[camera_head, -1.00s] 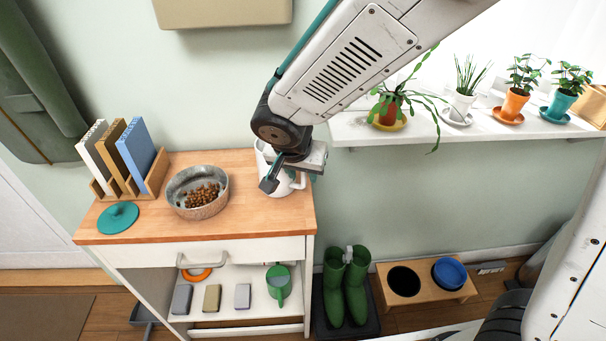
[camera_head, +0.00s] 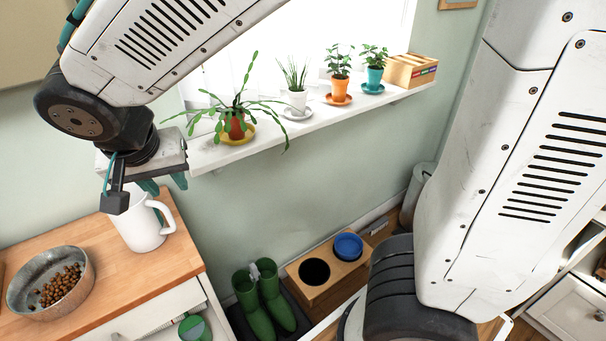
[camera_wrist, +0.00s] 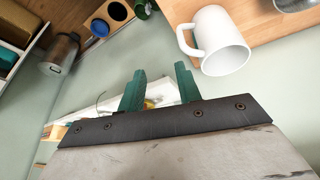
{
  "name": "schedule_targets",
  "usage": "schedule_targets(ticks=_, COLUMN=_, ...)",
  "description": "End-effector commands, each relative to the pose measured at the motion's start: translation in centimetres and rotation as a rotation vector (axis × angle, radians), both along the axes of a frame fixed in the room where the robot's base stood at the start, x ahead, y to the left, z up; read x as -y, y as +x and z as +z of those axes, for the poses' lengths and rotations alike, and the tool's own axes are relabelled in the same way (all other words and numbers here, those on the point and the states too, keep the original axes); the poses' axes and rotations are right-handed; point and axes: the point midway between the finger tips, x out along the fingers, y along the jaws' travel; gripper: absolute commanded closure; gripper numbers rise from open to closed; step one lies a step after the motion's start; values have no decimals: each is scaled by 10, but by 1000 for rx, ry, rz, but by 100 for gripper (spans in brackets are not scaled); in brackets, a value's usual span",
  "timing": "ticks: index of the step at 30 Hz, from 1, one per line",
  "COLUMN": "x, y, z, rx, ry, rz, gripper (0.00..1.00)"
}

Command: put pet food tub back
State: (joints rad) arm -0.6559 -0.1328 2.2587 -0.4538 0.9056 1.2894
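A white handled vessel (camera_head: 142,225) stands upright on the wooden cabinet top, its handle to the right. It also shows in the wrist view (camera_wrist: 226,52). A metal bowl with brown kibble (camera_head: 30,300) stands left of it. I cannot tell whether the white vessel is the pet food tub; nothing is clearly marked as such. My gripper (camera_head: 160,186) is in front of and above the vessel's rim in the head view, hiding part of it. In the wrist view, my gripper's green fingers (camera_wrist: 160,85) are apart with nothing between them, and the vessel is beside them.
Potted plants stand on the white windowsill (camera_head: 215,156), with a wooden box (camera_head: 411,71) at its far end. Below are green boots (camera_head: 262,305) and a wooden feeder stand (camera_head: 305,292) with a blue bowl (camera_head: 348,246). A metal bin (camera_wrist: 60,52) shows in the wrist view.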

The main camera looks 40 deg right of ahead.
Motion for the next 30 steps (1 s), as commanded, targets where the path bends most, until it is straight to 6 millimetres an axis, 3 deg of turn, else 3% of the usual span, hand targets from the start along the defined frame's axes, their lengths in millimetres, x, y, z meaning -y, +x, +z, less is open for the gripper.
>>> schedule_targets(ticks=1, x=29, y=-7, z=10, rx=-21, ry=-4, rz=-3, gripper=66)
schedule_targets(ticks=6, x=123, y=-61, z=30, rx=-145, ry=-5, rz=81, gripper=66)
schedule_targets(ticks=10, x=166, y=-113, z=34, rx=-217, ry=31, rz=181, gripper=66)
schedule_targets(ticks=15, x=187, y=-160, z=31, rx=-250, ry=79, rz=302, gripper=66)
schedule_targets(ticks=18, x=190, y=-173, z=30, rx=-253, ry=94, rz=346, gripper=66)
schedule_targets(ticks=30, x=190, y=-177, z=29, rx=-257, ry=97, rz=369, gripper=66)
